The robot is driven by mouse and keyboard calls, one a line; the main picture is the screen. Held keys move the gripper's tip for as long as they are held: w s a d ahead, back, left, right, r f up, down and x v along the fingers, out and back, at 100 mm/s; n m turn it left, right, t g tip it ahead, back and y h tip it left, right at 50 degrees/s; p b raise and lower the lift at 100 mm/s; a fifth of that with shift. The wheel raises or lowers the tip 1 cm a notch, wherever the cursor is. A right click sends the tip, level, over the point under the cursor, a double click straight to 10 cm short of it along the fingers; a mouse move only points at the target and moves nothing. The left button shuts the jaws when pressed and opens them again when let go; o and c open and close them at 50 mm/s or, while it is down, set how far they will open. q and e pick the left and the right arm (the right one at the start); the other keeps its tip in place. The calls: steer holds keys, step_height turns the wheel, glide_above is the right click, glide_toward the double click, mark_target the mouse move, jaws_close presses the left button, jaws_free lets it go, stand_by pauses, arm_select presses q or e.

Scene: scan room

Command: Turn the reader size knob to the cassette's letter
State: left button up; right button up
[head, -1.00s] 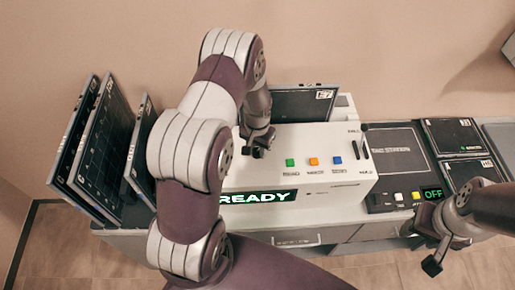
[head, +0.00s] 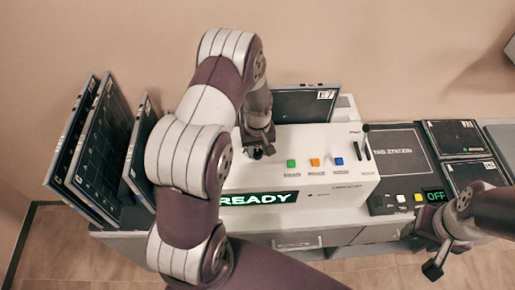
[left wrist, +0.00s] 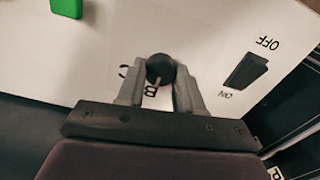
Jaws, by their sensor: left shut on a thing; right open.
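My left gripper (head: 257,150) is over the left part of the white reader's top (head: 300,146). In the left wrist view its two fingers (left wrist: 160,88) are shut on a small round dark knob (left wrist: 160,67). The letters B and C are printed beside the knob, partly covered by the fingers; other marks are hidden. A dark cassette (head: 300,106) stands at the back of the reader with a white label that seems to read E7. The reader's display (head: 257,198) shows READY in green. My right gripper (head: 441,258) is open and empty, in front of the tag station.
Green (head: 291,163), orange (head: 314,162) and blue (head: 338,161) buttons sit on the reader. An ON/OFF rocker (left wrist: 246,71) is beside the knob. Several dark panels (head: 103,140) lean at the left. The tag station (head: 401,152) at right has an OFF display (head: 434,196).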

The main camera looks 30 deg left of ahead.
mark_target(258, 152)
stand_by(0.5)
arm_select(q)
steer(key=o, duration=1)
steer(key=shift+s, duration=0.1)
steer(key=shift+o, duration=0.2)
steer(key=shift+d, duration=0.1)
steer(key=shift+r, duration=0.35)
step_height(258, 152, up, 12)
steer(key=b, duration=0.3)
